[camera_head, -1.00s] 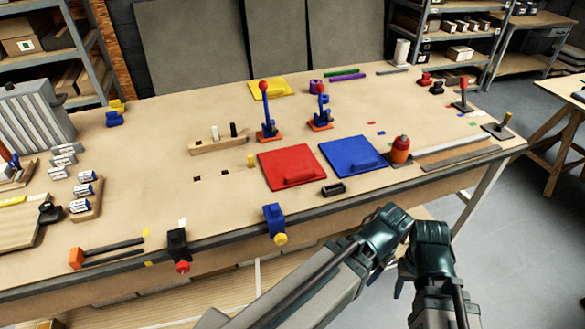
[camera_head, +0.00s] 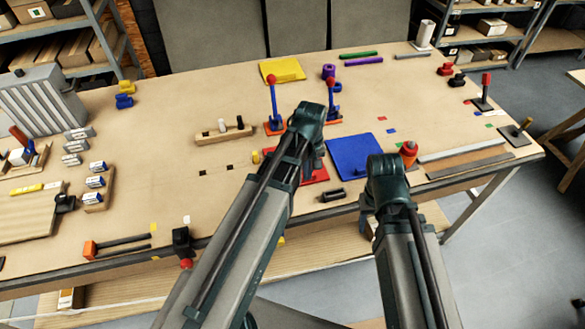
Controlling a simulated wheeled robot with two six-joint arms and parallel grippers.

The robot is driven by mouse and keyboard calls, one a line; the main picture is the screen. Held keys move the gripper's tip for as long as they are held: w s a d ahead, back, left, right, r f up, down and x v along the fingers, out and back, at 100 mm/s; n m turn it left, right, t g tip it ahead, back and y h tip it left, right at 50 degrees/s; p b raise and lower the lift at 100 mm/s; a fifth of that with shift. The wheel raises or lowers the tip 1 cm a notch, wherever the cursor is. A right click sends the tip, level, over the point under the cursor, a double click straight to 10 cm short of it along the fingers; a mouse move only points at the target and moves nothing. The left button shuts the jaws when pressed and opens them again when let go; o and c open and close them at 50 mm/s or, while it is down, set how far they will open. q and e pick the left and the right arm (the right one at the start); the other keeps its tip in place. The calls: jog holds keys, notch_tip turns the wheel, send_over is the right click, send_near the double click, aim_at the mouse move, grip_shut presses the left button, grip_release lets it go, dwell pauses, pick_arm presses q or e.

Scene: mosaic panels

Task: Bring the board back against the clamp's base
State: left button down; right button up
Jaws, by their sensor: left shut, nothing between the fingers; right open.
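The red board (camera_head: 316,172) lies flat on the bench, mostly hidden behind my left arm. The blue board (camera_head: 354,160) with its raised handle block lies to its right. A yellow board (camera_head: 282,70) lies farther back. Two upright clamps with red knobs and blue bodies stand behind the red and blue boards: the left clamp (camera_head: 274,112) on an orange base, and the right clamp (camera_head: 333,100), its base partly hidden by my gripper. My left gripper (camera_head: 313,152) is shut and empty, over the red board. My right gripper (camera_head: 372,200) is open at the blue board's near right side.
A wooden block with pegs (camera_head: 222,133) stands left of the left clamp. A red-orange bottle-like piece (camera_head: 408,153) stands right of the blue board. A small black block (camera_head: 331,195) lies near the front edge. The bench's middle left is mostly clear.

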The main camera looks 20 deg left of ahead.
aim_at(306, 199)
pick_arm(q)
jog(key=shift+s, duration=0.15)
notch_tip(306, 199, down, 11)
jog(key=b, duration=1.1)
jog(key=w+a, duration=0.1)
jog(key=w+r+p, duration=0.1)
jog(key=w, duration=0.1)
jog(key=shift+a, duration=0.35)
jog(key=shift+w+a, duration=0.25)
jog(key=shift+a, duration=0.05)
